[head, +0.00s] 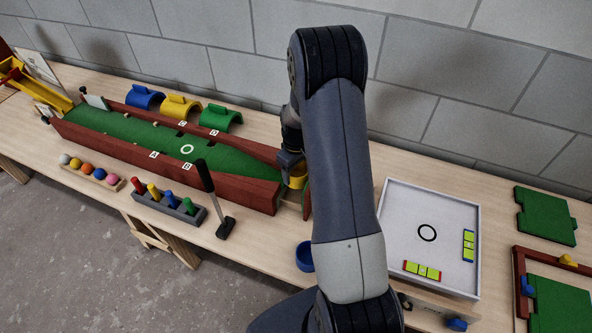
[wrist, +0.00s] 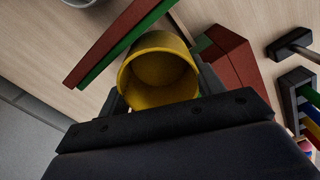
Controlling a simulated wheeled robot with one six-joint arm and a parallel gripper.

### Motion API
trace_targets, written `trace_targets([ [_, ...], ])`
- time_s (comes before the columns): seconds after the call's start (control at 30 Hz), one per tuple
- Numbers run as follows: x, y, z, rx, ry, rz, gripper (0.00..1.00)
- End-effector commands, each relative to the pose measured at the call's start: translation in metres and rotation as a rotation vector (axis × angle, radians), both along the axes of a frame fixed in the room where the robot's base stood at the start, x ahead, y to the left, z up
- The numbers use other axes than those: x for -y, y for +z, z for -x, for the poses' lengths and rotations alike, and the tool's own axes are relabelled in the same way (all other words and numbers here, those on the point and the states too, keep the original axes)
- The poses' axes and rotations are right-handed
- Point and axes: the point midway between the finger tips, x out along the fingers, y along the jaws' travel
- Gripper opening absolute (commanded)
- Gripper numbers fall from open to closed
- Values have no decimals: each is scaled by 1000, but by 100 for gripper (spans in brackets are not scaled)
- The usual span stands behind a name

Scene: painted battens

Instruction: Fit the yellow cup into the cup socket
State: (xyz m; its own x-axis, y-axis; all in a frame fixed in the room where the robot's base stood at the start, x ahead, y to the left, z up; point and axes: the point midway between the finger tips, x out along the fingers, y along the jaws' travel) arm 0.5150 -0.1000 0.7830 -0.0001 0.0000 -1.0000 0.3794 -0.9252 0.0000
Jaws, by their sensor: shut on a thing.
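The yellow cup (head: 298,177) is held in my gripper (head: 291,166) at the right end of the green putting lane (head: 225,172). In the wrist view the yellow cup (wrist: 160,68) shows its open mouth, with a dark finger of my gripper (wrist: 160,88) on each side. The cup is between two red-and-green lane pieces there. My arm covers part of the area right of the cup in the head view. I cannot make out the cup socket, nor tell whether the cup touches anything below it.
A blue cup (head: 305,256) stands near the front edge, beside my arm. A black putter (head: 224,226) and a grey rack of coloured pegs (head: 170,212) are left of it. A white tray (head: 405,277) lies to the right. Blue, yellow and green arches stand behind the lane.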

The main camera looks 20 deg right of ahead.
Motion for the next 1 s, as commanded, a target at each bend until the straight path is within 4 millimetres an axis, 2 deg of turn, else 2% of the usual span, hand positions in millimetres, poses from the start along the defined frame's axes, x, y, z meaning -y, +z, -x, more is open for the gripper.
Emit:
trace_targets([
  [0.37, 1, -2, 2, 1, 0, 0, 37],
  [1.0, 1, -55, 2, 1, 0, 0, 37],
])
